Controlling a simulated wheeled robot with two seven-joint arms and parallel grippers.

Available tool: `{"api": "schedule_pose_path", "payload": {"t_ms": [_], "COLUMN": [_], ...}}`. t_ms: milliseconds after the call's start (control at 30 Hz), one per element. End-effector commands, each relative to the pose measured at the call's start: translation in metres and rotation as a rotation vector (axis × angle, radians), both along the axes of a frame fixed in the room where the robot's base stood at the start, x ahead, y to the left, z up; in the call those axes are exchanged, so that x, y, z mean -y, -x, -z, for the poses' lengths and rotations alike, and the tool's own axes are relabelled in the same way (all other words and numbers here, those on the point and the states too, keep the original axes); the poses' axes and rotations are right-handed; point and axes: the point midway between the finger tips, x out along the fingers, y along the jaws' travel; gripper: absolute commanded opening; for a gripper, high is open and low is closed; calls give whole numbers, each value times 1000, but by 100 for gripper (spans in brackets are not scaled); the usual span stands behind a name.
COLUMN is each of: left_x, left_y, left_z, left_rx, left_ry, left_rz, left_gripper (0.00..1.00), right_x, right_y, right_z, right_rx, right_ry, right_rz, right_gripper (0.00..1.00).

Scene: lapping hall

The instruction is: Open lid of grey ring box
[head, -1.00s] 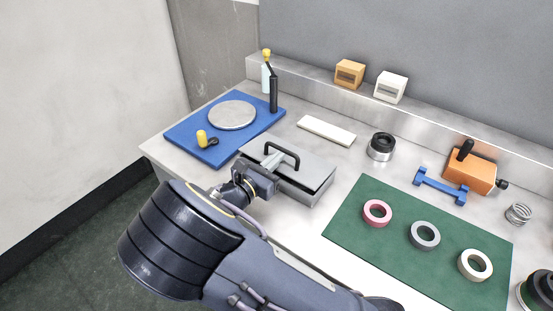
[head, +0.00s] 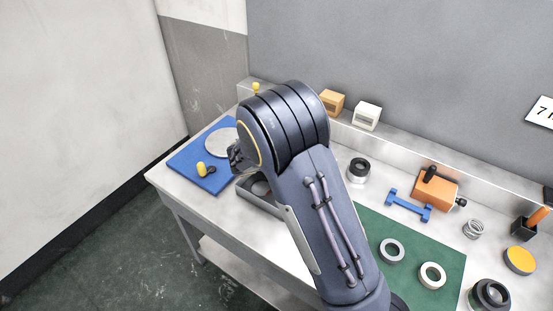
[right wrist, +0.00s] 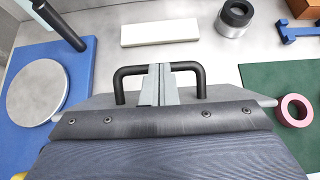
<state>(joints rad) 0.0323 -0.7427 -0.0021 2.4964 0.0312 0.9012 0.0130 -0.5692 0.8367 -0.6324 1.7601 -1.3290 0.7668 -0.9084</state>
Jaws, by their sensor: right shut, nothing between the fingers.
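The grey ring box (head: 262,206) stands on the bench, mostly hidden behind my right arm in the head view. My left gripper is in neither view.
A blue mat (head: 183,160) with a round plate (head: 221,142) and a yellow-tipped item (head: 201,169) lies left of the box. A green mat (head: 448,262) with rings lies right. A white bar (right wrist: 173,33) lies behind the box. The bench's front edge is close.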

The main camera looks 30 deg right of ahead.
Motion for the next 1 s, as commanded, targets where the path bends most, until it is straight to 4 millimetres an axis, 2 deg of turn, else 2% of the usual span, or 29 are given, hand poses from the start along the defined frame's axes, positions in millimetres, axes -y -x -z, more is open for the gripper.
{"api": "schedule_pose_path", "payload": {"t_ms": [200, 500, 800, 1000], "left_x": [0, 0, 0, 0], "left_y": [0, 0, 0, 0], "left_z": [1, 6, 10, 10], "left_rx": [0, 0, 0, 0], "left_ry": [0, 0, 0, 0], "left_rz": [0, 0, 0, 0], "left_gripper": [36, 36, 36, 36], "right_x": [25, 52, 67, 69], "right_y": [-14, -30, -39, -41], "right_z": [-3, 1, 5, 6], "right_rx": [1, 1, 0, 0], "right_ry": [1, 1, 2, 1], "right_rz": [3, 1, 1, -1], "right_gripper": [0, 0, 0, 0]}}
